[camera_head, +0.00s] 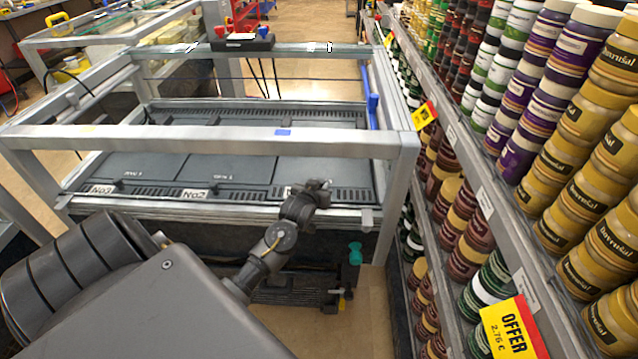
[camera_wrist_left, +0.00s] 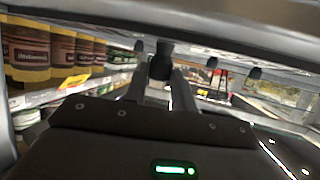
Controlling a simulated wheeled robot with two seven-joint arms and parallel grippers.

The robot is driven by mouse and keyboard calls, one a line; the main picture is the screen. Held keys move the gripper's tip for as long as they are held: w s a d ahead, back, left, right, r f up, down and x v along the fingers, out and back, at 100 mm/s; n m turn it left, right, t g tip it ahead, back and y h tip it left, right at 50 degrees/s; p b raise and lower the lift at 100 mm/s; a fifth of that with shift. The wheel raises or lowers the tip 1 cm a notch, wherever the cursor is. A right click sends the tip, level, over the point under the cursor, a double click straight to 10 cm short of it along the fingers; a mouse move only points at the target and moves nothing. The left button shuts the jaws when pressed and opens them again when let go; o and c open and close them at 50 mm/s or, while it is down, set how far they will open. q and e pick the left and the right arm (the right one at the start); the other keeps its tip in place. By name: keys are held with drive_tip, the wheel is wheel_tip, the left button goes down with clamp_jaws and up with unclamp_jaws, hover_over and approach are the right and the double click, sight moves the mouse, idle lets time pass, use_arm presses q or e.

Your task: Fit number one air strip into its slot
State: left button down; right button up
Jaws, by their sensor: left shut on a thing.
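My left gripper (camera_head: 318,186) is at the front edge of the framed table, in front of the vented strips. In the left wrist view its fingers (camera_wrist_left: 158,88) are shut on a small black knob (camera_wrist_left: 162,64). I cannot tell whether this knob belongs to the number one air strip. My right gripper is not in view.
The metal frame's front beam (camera_head: 200,139) runs above the panels. A post (camera_head: 402,190) stands on the right, close to shelves of jars (camera_head: 590,110). A dark ribbed unit (camera_head: 295,290) with a teal knob (camera_head: 355,254) is below the table's front.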

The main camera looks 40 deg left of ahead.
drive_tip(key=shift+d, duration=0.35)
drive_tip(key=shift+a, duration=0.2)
use_arm(q)
drive_tip(key=shift+f, duration=0.4)
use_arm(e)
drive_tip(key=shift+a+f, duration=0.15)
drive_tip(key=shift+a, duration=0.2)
use_arm(q)
drive_tip(key=shift+f+b, duration=0.35)
drive_tip(key=shift+f, duration=0.05)
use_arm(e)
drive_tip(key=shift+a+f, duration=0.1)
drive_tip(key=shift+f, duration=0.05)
use_arm(q)
drive_tip(key=shift+f, duration=0.2)
drive_tip(key=shift+f, duration=0.5)
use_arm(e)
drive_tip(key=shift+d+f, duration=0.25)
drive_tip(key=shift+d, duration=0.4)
use_arm(q)
drive_tip(key=c, duration=1.2)
unclamp_jaws()
drive_tip(key=shift+o, duration=0.6)
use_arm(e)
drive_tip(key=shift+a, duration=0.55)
